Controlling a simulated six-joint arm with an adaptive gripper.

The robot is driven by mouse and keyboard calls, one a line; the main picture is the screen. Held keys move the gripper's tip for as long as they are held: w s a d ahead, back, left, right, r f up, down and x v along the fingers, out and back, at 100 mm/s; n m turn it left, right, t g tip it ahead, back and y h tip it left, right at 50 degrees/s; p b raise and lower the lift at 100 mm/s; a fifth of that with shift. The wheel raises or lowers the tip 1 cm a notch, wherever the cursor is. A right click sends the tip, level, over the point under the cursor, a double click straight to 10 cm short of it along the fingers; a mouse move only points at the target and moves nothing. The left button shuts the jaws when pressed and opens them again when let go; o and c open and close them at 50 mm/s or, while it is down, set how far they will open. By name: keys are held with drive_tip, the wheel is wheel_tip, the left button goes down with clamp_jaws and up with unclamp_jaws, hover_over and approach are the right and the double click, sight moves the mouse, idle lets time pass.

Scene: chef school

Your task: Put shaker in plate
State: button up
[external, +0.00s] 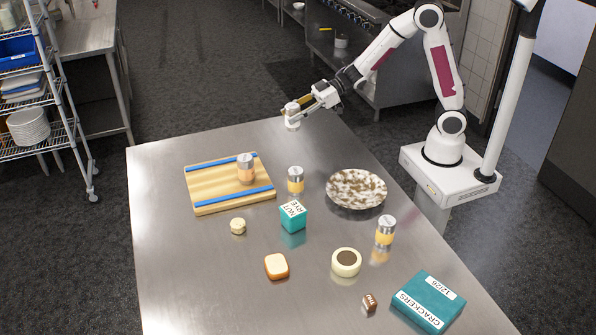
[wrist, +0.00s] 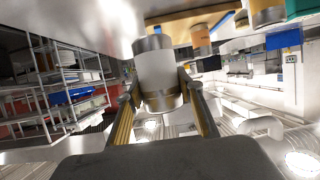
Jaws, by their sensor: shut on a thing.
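A shaker with a white body and silver ends (external: 292,117) is held in my gripper (external: 306,104), above the far edge of the table. In the wrist view the held shaker (wrist: 155,66) stands between the two fingers, which close on its sides near one silver end. The plate (external: 356,187), round with brown and white speckles, rests on the table at the right, nearer the camera than my gripper. It is well apart from the held shaker and empty.
Other shakers stand on the cutting board (external: 234,187), beside it (external: 295,181) and at the right (external: 385,232). A teal box (external: 293,217), a round tin (external: 346,262), a crackers box (external: 428,301) and small food pieces lie nearer. The table's left part is clear.

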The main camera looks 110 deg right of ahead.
drive_tip(key=w+a+n+g+y, duration=0.15)
drive_tip(key=a+n+y, duration=0.3)
drive_tip(key=a, duration=0.75)
drive_tip(key=r+n+g+y, duration=0.2)
drive_tip(key=n+g+y, duration=0.7)
drive_tip(key=n+g, duration=0.15)
hover_over(356, 193)
drive_tip(key=t, duration=0.1)
drive_tip(key=shift+f+h, duration=0.25)
drive_tip(key=shift+f, duration=0.05)
wheel_tip(356, 193, down, 6)
drive_tip(key=shift+f, duration=0.25)
drive_tip(key=shift+f, duration=1.75)
